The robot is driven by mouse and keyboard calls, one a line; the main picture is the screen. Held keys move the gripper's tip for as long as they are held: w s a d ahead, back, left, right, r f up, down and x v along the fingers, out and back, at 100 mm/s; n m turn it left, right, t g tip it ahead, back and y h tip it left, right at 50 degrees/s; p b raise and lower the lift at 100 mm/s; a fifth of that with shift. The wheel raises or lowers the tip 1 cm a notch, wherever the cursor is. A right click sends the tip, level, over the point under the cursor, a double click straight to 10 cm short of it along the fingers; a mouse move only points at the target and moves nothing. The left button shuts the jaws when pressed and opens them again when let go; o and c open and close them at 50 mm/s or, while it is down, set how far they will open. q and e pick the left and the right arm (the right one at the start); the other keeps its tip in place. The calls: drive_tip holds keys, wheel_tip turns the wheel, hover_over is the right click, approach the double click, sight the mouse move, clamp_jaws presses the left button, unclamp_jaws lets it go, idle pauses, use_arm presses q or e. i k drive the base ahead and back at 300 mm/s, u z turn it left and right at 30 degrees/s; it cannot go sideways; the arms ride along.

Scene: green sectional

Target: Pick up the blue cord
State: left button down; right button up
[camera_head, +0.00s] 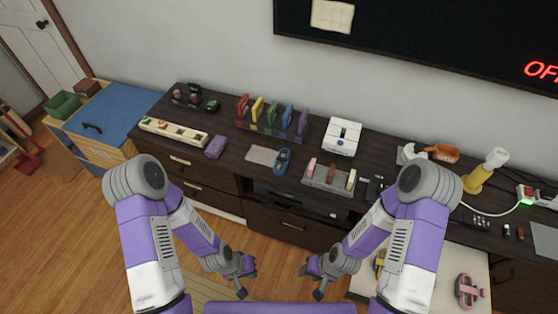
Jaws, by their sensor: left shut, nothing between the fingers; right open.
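A blue looped item (282,161), which looks like the blue cord, lies on top of the dark wooden console (225,165), near its front edge. It is beside a flat grey-beige pad. My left gripper (246,278) is shut and empty, low in front of the console. My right gripper (313,279) is open and empty, also low in front of the console. Both grippers are well below and apart from the blue item in the picture.
A purple block (216,146), a pad (262,155) and a grey slotted tray (329,178) stand near the blue item. Behind are a colored rack (270,130) and a white box (343,137). A black screen hangs above.

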sight(281, 160)
drive_tip(key=z, duration=4.15)
drive_tip(key=k, duration=1.65)
drive_tip(key=u, duration=1.75)
